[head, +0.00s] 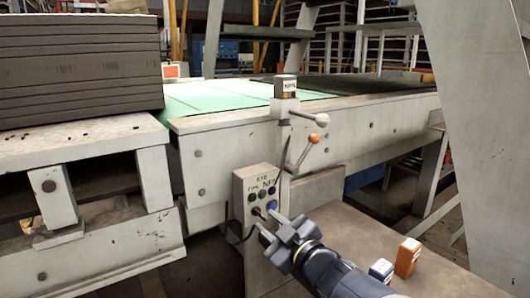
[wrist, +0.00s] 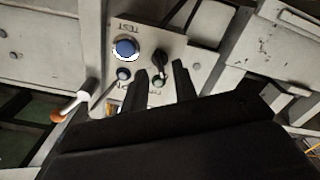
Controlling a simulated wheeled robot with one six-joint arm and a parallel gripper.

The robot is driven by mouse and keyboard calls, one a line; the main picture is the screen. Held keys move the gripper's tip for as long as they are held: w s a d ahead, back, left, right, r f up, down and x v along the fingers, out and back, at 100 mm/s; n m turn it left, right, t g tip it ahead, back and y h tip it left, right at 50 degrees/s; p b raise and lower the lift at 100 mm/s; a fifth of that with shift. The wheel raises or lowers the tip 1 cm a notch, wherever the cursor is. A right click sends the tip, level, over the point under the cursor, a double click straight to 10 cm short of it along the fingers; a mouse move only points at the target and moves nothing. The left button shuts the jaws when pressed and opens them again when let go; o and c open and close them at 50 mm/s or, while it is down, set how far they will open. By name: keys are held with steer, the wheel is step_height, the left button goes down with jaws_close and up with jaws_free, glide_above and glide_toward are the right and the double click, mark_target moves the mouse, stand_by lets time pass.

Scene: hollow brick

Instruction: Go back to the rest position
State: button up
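My gripper (head: 266,222) is at the lower front of a grey control box (head: 243,182) in the head view. Its two fingers are apart, with nothing seen held between them. In the wrist view, the fingers of my gripper (wrist: 160,70) point at the panel (wrist: 190,45), one on each side of a black knob (wrist: 159,63). I cannot tell whether they touch it. A pale green button (wrist: 158,82) shows between the fingers.
Levers with a white ball (head: 323,118) and an orange ball (head: 314,138) stand above the box. Two small boxes, orange (head: 407,257) and blue-white (head: 382,270), lie right of my arm. A slanted grey beam (head: 475,110) rises at right.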

steer(key=x, duration=0.3)
steer(key=shift+r, duration=0.15)
steer(key=s+d+m+p, duration=0.6)
steer(key=s+m+p, duration=0.3)
steer(key=m, duration=0.3)
steer(key=shift+p, duration=0.3)
steer(key=shift+w, duration=0.1)
